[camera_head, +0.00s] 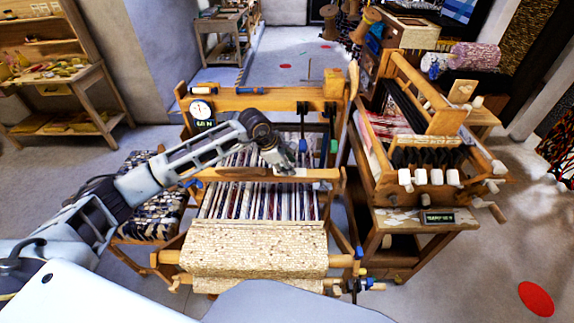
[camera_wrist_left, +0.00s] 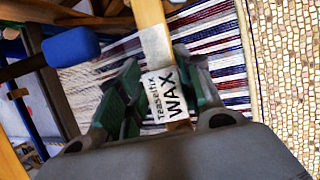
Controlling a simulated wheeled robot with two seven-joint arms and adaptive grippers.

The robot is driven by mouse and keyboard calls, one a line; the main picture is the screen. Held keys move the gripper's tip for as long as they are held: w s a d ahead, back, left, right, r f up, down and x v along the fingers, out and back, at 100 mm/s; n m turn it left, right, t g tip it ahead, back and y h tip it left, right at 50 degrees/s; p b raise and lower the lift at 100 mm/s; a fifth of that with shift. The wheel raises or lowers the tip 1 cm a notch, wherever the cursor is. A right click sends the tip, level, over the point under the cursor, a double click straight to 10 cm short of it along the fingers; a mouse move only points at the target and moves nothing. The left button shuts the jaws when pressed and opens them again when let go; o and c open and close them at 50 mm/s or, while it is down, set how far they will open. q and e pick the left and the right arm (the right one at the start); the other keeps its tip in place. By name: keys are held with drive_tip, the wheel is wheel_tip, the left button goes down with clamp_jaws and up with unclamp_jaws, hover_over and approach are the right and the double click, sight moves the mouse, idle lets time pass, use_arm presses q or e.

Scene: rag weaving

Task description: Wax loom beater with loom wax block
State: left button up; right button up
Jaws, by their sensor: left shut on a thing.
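The loom beater (camera_head: 230,174) is a long wooden bar lying across the striped warp threads of the near loom. My left gripper (camera_head: 284,162) is over the right half of the beater. In the left wrist view it is shut on the loom wax block (camera_wrist_left: 166,94), a small pale block with a "WAX" label between the dark green fingers. The beater's wood (camera_wrist_left: 150,14) runs in from the top of that view and meets the block. A whitish patch shows on the wood just beyond the block. I cannot tell whether block and wood touch. My right gripper is out of view.
Woven beige cloth (camera_head: 255,250) covers the loom's front. A second wooden loom (camera_head: 425,195) stands close on the right. Blue-ended levers (camera_wrist_left: 70,46) and the loom's upper crossbar (camera_head: 260,103) lie behind the beater. Open floor (camera_head: 460,265) is at the right front.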

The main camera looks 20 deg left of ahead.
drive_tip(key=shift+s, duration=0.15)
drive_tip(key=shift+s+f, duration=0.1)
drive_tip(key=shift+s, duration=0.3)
use_arm(q)
drive_tip(key=shift+f+b, duration=0.1)
drive_tip(key=shift+b, duration=0.25)
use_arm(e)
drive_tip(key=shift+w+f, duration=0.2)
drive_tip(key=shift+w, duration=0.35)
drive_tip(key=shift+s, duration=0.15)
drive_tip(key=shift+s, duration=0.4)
use_arm(q)
drive_tip(key=shift+s+f, duration=0.1)
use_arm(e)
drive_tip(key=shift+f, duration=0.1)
use_arm(q)
drive_tip(key=shift+s+d+f, duration=0.1)
drive_tip(key=shift+s, duration=0.35)
drive_tip(key=shift+s+d, duration=0.1)
drive_tip(key=shift+s, duration=0.2)
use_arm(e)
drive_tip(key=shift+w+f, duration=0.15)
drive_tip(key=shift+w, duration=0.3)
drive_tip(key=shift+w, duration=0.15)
